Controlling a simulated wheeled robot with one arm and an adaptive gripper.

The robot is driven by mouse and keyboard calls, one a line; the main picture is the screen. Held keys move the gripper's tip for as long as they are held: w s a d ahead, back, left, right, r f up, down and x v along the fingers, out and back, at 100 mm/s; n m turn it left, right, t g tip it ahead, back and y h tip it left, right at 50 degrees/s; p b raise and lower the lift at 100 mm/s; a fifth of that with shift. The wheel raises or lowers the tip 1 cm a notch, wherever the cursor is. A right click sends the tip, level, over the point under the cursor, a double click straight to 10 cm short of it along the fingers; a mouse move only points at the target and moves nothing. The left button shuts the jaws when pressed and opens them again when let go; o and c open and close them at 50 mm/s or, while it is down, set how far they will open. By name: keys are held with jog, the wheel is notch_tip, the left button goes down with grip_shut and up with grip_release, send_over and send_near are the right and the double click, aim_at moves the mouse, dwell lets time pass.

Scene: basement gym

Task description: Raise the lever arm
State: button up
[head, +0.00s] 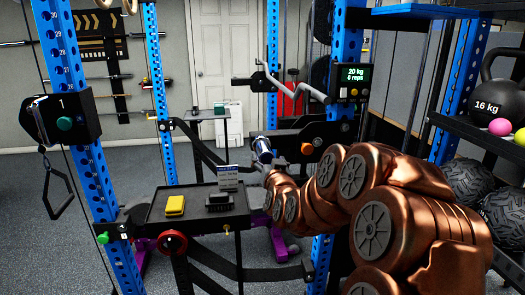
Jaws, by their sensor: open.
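Black lever-like arms are fixed to the blue rack. One dark arm (203,150) slopes down to the right from the left rear post, and another dark beam (245,270) runs low across the front. I cannot tell which one the task means. My copper arm reaches in from the lower right. Its end, my gripper (262,152), is near the middle of the rack, behind the black tray. The gripper is small here and partly hidden by my arm links. I see nothing held in it, and cannot tell whether it touches anything.
A black tray (160,213) holds a yellow block (175,205), a dark item (218,200) and a small sign (228,177). A bent silver handle (297,86) and a display (354,80) are on the rack. A weight shelf (470,130) stands at right. Open floor (35,235) lies left.

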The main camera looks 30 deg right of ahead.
aim_at(264, 150)
jog(key=shift+p+x, duration=1.15)
jog(key=shift+x, duration=2.7)
jog(key=shift+c, duration=0.3)
grip_shut()
jog(key=shift+r, duration=0.1)
